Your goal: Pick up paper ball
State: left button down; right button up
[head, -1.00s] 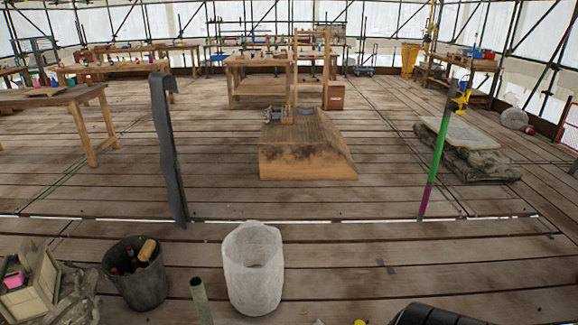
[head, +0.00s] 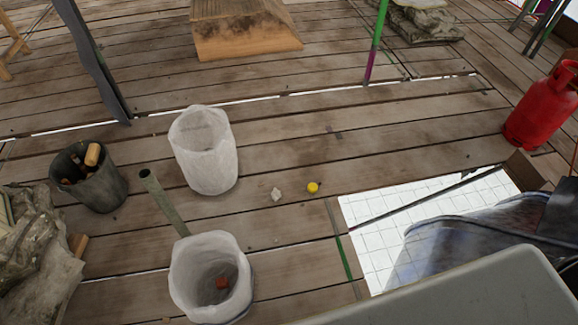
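A small crumpled whitish ball, which looks like the paper ball (head: 276,194), lies on the wooden plank floor near the middle of the head view. It sits just left of a small yellow round object (head: 313,187). Nothing covers it. Neither of my grippers shows in the head view, so I cannot see their state.
White bag-lined bins (head: 206,165) (head: 186,292) stand left of the ball, with a greenish tube (head: 162,200) between them. A dark bucket (head: 101,190) holds tools. A red gas cylinder (head: 543,108) stands right, beyond a white gridded opening (head: 385,215). Planks around the ball are clear.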

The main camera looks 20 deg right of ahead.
aim_at(276, 194)
jog(key=z, duration=0.35)
jog(key=i+l+u, duration=0.2)
jog(key=i+l, duration=0.25)
jog(key=i+l+u, duration=0.2)
jog(key=i+l, duration=0.2)
jog(key=i+l+u, duration=0.15)
jog(key=i+l, duration=0.25)
jog(key=l, duration=0.3)
